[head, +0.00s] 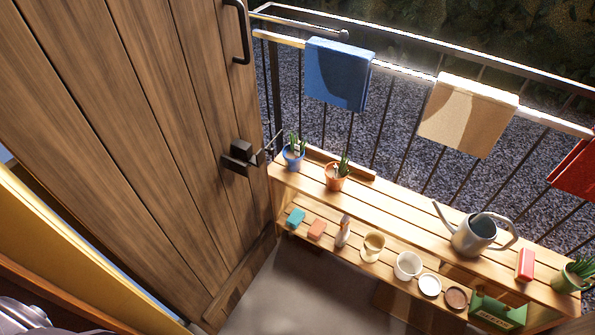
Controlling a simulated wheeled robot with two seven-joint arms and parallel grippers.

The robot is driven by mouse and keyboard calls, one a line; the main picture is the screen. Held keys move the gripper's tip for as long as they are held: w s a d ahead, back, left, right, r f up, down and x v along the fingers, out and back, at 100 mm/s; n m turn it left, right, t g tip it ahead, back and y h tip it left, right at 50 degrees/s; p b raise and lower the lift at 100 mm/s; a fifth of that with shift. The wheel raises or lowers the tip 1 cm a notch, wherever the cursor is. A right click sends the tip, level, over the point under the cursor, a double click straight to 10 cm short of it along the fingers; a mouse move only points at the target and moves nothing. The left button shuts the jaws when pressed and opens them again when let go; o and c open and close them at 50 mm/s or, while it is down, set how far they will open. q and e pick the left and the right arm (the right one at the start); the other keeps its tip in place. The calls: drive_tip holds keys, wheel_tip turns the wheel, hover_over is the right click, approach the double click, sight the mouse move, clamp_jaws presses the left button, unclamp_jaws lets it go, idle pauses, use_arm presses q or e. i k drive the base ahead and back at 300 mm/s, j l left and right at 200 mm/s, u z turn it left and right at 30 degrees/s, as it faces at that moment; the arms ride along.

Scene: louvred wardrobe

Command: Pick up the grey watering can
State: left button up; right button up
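The grey watering can (475,235) stands upright on the upper shelf of a slatted wooden bench (400,220), toward its right end. Its thin spout points up and to the left, and its curved handle is on the right side. Its round opening faces up. Nothing is touching it that I can see. Neither of my grippers shows in the head view.
A wooden door (130,130) fills the left. A red box (525,264) and potted plant (574,275) stand right of the can; blue (293,157) and orange (335,181) pots stand left. Several small items sit on the lower shelf. A railing (400,70) runs behind.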

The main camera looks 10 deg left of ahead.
sight(475, 233)
drive_tip(key=l+z, duration=0.1)
drive_tip(key=z, duration=1)
